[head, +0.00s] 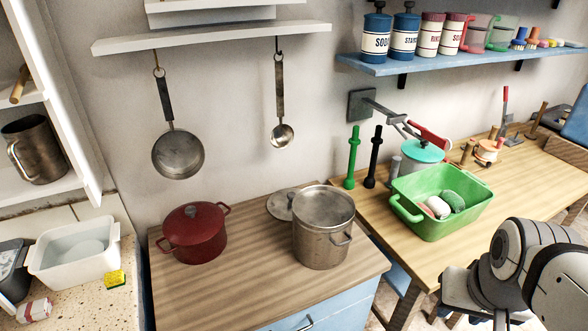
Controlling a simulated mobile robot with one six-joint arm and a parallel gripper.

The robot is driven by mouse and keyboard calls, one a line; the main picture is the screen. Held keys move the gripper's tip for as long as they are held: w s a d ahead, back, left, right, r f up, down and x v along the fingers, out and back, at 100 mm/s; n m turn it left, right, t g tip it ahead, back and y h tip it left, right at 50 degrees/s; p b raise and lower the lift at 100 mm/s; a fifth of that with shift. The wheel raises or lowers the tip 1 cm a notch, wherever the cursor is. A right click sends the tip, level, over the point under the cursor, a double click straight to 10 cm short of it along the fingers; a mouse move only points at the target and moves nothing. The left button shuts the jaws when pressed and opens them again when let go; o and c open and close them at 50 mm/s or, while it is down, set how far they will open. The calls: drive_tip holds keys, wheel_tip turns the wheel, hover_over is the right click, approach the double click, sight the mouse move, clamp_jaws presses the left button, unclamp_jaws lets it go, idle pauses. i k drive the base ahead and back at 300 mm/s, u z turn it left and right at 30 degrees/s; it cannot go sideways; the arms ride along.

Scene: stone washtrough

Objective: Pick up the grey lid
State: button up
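The grey lid (281,206) is a round metal disc with a small dark knob. It lies on the wooden counter (255,262) just behind and left of a steel pot (322,240). The pot hides part of its right side; I cannot tell whether the two touch. My arm shows at the lower right, well apart from the lid. My gripper itself is not clearly in view.
A red lidded pot (194,233) stands left of the lid. A pan (178,153) and ladle (282,134) hang on the wall above. A green basin (440,203) stands on the right table. The counter's front left is clear.

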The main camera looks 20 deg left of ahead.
sight(278, 205)
drive_tip(key=u, duration=0.35)
drive_tip(key=i, duration=0.6)
drive_tip(key=u, duration=0.25)
drive_tip(key=k, duration=0.8)
drive_tip(key=u, duration=0.15)
drive_tip(key=i, duration=0.8)
drive_tip(key=z, duration=0.05)
